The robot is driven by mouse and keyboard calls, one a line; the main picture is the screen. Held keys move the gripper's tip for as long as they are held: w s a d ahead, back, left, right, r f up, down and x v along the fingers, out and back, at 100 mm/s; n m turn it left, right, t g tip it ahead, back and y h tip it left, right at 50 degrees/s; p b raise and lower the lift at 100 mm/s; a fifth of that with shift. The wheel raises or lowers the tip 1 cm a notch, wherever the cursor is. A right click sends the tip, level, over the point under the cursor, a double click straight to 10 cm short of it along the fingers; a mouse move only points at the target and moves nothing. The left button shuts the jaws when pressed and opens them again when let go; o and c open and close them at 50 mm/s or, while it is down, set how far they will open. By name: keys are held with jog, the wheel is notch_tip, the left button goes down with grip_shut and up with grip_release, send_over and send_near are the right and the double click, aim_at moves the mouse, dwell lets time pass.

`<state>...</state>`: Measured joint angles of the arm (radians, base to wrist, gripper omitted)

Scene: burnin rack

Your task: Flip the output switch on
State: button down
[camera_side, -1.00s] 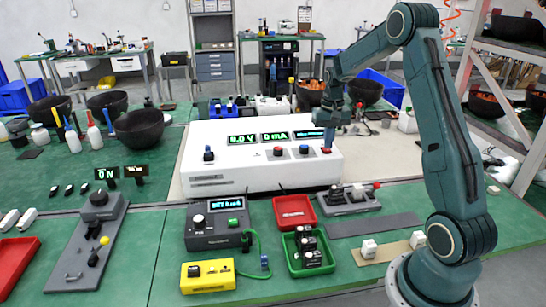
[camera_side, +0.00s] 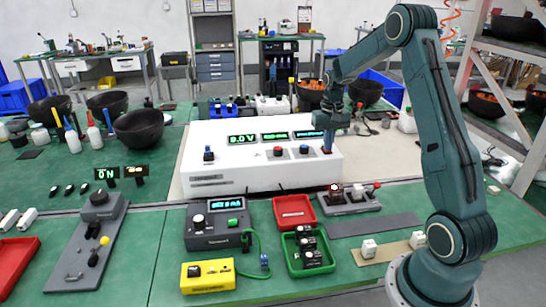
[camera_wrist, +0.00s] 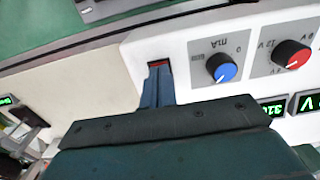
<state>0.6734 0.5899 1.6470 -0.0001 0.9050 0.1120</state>
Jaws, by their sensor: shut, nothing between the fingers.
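The white power supply (camera_side: 250,178) stands on the bench, with lit green displays, a black knob (camera_side: 208,157), a red knob (camera_side: 281,152) and a blue knob (camera_side: 304,150) on its front. My gripper (camera_side: 327,150) points down at the front face near its right end, with its fingers shut and empty. In the wrist view the output switch (camera_wrist: 158,63) shows as a small red strip in a dark slot, right at the tips of the blue fingers (camera_wrist: 157,70). The fingertips appear to touch it and hide most of it. The switch's tilt cannot be told.
The blue knob (camera_wrist: 221,67) is close to the fingers in the wrist view. In front of the supply are a red tray (camera_side: 294,212), a green tray (camera_side: 290,262), a grey meter box (camera_side: 205,240) and a grey fixture (camera_side: 350,208).

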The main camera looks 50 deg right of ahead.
notch_tip(320, 180, up, 7)
dwell(1.1)
jog(key=s+a+r+n+t+h, duration=0.1)
jog(key=s+a+r+n, duration=0.15)
jog(key=a+r, duration=0.45)
jog(key=s+a+r+n+t, duration=0.1)
jog(key=s+a+r+n, duration=0.2)
jog(key=a, duration=0.8)
jog(key=s+a+n+t+y, duration=0.1)
jog(key=s+a+n+t, duration=0.2)
jog(key=s+a, duration=0.9)
jog(key=s, duration=0.3)
jog(key=shift+a+f+t, duration=0.2)
jog(key=shift+a+t, duration=0.1)
jog(key=shift+a, duration=0.05)
